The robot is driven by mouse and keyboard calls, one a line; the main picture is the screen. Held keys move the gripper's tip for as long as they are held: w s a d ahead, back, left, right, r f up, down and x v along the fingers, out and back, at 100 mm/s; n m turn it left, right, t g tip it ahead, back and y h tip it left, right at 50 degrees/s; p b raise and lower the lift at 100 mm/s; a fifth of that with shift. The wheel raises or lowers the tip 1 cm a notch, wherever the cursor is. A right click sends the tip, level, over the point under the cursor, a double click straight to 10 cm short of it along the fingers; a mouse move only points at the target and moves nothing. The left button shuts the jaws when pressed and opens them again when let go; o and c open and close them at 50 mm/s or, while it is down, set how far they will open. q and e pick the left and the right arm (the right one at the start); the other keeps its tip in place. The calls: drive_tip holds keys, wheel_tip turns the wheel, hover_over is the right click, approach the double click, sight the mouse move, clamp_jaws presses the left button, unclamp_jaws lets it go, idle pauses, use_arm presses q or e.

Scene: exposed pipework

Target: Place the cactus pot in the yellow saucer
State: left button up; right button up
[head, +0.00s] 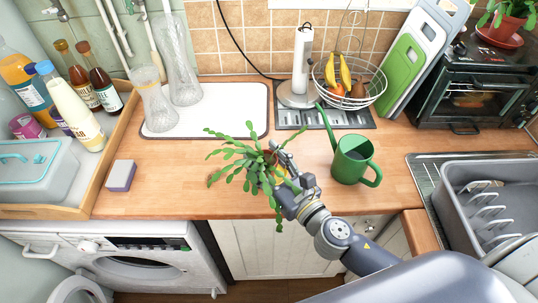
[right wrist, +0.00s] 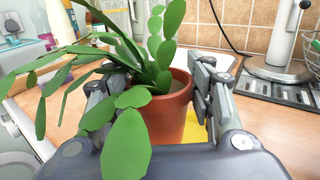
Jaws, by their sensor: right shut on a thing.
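The cactus pot is a terracotta pot with long, flat green segments. In the head view the cactus pot (head: 243,162) is over the front part of the wooden worktop, its leaves drooping past the front edge. My right gripper (head: 278,165) reaches it from the right. In the right wrist view the pot (right wrist: 168,112) is upright between the two fingers of the right gripper, which is shut on it. A part of the yellow saucer (right wrist: 196,128) shows behind and below the pot. I cannot tell whether the pot touches the saucer. My left gripper is not in view.
A green watering can (head: 353,160) stands close to the right of my gripper. A wire fruit basket (head: 348,90) and a paper towel holder (head: 301,65) stand behind. A white board (head: 225,105) with glass vases is back left. A sponge (head: 121,175) lies left, with clear worktop between.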

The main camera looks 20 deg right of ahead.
sight(269, 151)
drive_tip(key=w, duration=0.1)
drive_tip(key=w+d, duration=0.1)
drive_tip(key=w, duration=0.1)
drive_tip(key=shift+d+f, duration=0.1)
drive_tip(key=shift+d, duration=0.2)
drive_tip(key=f+b, duration=0.3)
drive_tip(key=b, duration=0.1)
drive_tip(key=shift+w+d+f, duration=0.15)
drive_tip(key=shift+w+f, duration=0.1)
drive_tip(key=shift+f, duration=0.15)
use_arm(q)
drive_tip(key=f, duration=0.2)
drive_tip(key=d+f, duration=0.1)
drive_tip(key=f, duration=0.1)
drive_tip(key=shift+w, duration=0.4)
use_arm(e)
drive_tip(key=o, duration=1.3)
drive_tip(key=shift+f, duration=0.1)
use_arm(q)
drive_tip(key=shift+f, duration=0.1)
